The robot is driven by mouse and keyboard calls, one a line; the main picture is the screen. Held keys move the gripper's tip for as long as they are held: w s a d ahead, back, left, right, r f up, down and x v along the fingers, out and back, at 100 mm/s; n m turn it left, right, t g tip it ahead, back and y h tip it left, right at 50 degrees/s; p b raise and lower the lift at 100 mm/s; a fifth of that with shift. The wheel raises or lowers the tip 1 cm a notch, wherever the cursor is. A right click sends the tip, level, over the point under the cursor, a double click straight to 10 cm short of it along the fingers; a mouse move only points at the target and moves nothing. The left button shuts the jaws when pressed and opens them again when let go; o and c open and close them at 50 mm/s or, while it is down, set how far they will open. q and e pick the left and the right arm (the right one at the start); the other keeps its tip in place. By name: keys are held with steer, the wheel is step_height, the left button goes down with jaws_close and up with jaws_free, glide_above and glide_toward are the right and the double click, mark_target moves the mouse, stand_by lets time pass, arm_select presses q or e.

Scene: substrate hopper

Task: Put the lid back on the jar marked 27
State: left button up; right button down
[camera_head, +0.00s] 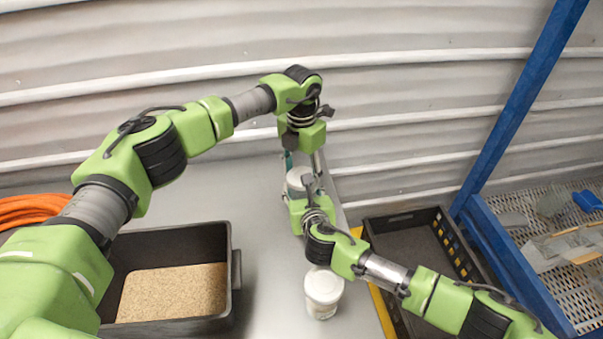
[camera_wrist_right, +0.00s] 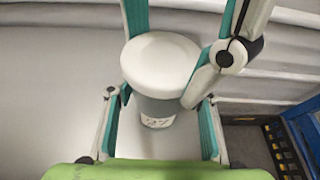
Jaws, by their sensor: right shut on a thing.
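The jar marked 27 (camera_wrist_right: 158,112) is grey and stands upright on the metal table, its label facing the right wrist camera. A white round lid (camera_wrist_right: 160,62) sits on or just at its top; I cannot tell if it is fully seated. In the head view the lid (camera_head: 298,178) shows between the two arms. My right gripper (camera_wrist_right: 160,125) is shut on the jar's body, with a finger on each side. My left gripper (camera_head: 303,165) points down from above, its teal-padded fingers on both sides of the lid; whether they press on it is unclear.
A second white-lidded jar (camera_head: 323,290) stands nearer, under my right arm. A black bin (camera_head: 232,262) of grainy substrate is at left, an empty black crate (camera_head: 405,222) at right. A blue frame (camera_head: 520,95) and mesh shelf rise at far right. Bare table lies left of the jar.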

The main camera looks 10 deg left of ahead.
arm_select(q)
steer(key=m, duration=1.2)
steer(key=o, duration=1.3)
steer(key=shift+o, duration=0.2)
step_height(320, 180, up, 12)
arm_select(e)
steer(key=c, duration=1)
jaws_free()
